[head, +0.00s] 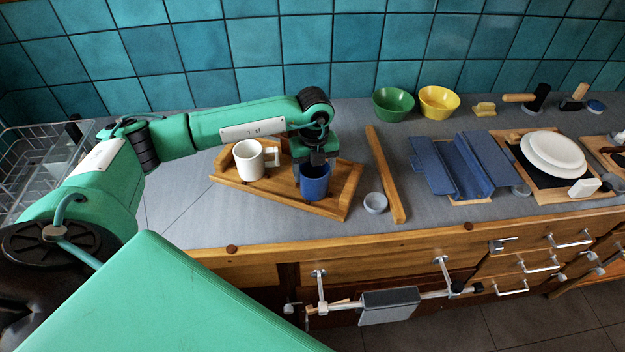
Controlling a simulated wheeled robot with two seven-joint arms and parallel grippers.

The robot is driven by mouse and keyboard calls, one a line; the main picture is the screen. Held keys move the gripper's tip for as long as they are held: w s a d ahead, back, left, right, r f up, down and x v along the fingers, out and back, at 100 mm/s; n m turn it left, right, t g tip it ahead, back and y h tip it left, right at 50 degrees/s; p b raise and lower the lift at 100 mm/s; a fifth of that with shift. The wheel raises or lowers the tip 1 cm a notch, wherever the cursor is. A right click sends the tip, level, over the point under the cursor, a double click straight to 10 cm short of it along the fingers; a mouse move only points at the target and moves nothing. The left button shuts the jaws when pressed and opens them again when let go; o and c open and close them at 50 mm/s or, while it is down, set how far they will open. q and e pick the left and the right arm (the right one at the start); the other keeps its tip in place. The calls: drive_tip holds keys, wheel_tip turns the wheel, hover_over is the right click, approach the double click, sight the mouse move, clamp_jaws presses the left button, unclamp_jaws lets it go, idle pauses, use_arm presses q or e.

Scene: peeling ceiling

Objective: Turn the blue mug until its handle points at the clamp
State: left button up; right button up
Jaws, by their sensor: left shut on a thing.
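The blue mug (314,184) stands upright in the right part of a wooden tray (335,209). My left gripper (316,164) points down at the mug's top and is shut on it, covering much of the rim. The mug's handle cannot be made out, so I cannot tell where it points. I cannot tell for certain which thing is the clamp; a small yellow object (484,109) near the back wall is too small to identify. My right gripper is not in view.
A white mug (249,160) stands left of the blue mug in the tray. A wooden bar (385,174) and small grey cup (375,203) lie to the right. Green (393,104) and yellow (438,102) bowls stand behind. A blue folded holder (463,167) is farther right.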

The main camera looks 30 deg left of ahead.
use_arm(q)
drive_tip(key=shift+f, duration=0.1)
idle(0.5)
drive_tip(key=o, duration=1)
drive_tip(key=shift+b, duration=0.3)
wheel_tip(320, 180, up, 14)
drive_tip(key=b, duration=0.3)
drive_tip(key=shift+b, duration=0.4)
